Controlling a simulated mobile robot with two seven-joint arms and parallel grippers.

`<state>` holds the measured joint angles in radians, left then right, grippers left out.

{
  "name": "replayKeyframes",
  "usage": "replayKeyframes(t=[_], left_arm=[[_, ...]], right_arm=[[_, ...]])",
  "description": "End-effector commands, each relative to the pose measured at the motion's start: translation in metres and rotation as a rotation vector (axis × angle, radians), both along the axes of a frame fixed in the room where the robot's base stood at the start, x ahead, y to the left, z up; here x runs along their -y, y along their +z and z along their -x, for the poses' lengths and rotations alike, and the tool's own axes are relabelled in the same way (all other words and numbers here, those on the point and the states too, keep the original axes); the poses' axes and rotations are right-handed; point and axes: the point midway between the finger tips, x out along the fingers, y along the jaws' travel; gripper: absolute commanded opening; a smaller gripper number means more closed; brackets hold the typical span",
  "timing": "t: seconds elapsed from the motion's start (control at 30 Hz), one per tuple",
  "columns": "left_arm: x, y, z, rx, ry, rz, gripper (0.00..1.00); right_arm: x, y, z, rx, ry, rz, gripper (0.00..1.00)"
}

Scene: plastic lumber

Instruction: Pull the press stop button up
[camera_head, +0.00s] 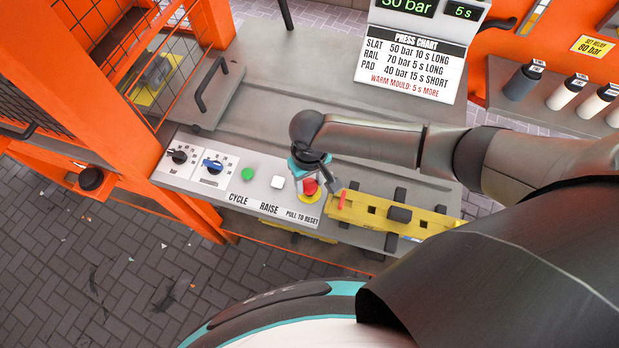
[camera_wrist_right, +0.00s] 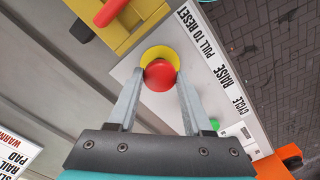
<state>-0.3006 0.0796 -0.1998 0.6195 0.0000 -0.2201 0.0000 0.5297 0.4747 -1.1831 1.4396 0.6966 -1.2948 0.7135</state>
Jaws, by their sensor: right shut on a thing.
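The press stop button (camera_head: 310,187) is a red mushroom knob on a yellow disc, on the sloped white panel above the words "PULL TO RESET". It also shows in the right wrist view (camera_wrist_right: 160,75). My right gripper (camera_head: 314,180) comes down over the button from above. In the right wrist view my right gripper (camera_wrist_right: 159,80) has one finger on each side of the red knob, shut on it. In the head view the wrist hides part of the knob. My left gripper is not in view.
A yellow mould (camera_head: 430,221) with a red handle (camera_head: 341,200) lies close to the right of the button. A green button (camera_head: 248,174), a white button (camera_head: 277,182) and two dials sit to its left. The press chart (camera_head: 412,62) stands behind. An orange cage frame rises at left.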

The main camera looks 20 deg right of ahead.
Motion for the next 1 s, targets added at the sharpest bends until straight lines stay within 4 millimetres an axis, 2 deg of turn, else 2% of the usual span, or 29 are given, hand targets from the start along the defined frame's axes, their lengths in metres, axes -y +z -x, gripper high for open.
replayKeyframes(t=[0.07,0.37,0.4,0.67,1.0], left_arm=[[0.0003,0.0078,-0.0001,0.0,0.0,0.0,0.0],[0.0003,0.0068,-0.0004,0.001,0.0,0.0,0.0],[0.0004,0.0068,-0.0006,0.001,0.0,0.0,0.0],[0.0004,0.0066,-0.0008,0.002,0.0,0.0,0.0],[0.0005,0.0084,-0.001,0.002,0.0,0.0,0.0]], right_arm=[[0.0,0.0057,0.0001,-0.001,-0.001,0.0,0.0],[0.0001,0.0055,-0.0016,0.002,-0.001,0.001,0.0],[0.0001,0.0057,-0.0016,0.002,-0.001,0.0,0.54],[0.0002,0.0044,-0.0006,0.001,-0.001,0.001,0.81],[-0.0001,0.0096,-0.0003,0.001,0.0,-0.001,0.81]])
